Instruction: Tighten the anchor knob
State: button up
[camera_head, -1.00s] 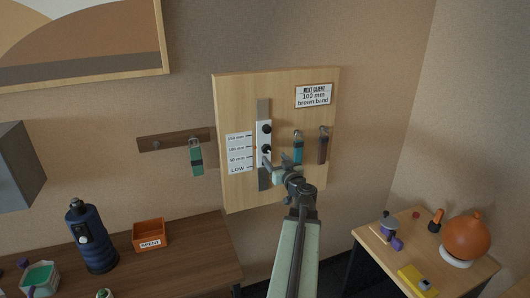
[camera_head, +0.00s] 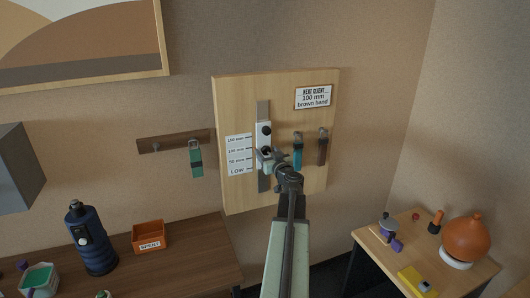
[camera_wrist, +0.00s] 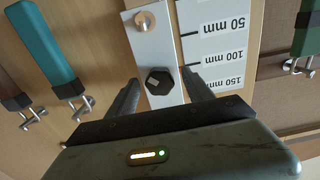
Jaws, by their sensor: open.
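The tower board (camera_head: 232,110) carries a vertical grey rail with a white slider plate (camera_head: 260,140). A black knob (camera_head: 266,130) sits on the plate's upper part. In the wrist view, which is upside down, a black faceted knob (camera_wrist: 159,81) on the white plate (camera_wrist: 150,50) lies between my two open fingers, near the 100 mm line. Whether the fingers touch it I cannot tell. A silver peg (camera_wrist: 145,22) is on the same plate. Which knob is the anchor knob is not labelled.
A scale card (camera_head: 238,154) is left of the slider. Teal (camera_head: 298,152) and brown (camera_head: 322,148) bands hang to the right, a green band (camera_head: 196,160) on the left rack. A sign (camera_head: 314,96) reads 100 mm brown band. An orange SPENT bin (camera_head: 149,237) sits below.

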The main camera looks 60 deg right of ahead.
grip_shut()
jog(key=m, duration=0.6)
jog(key=shift+m, duration=0.3)
jog(key=m, duration=0.5)
jog(key=shift+m, duration=0.3)
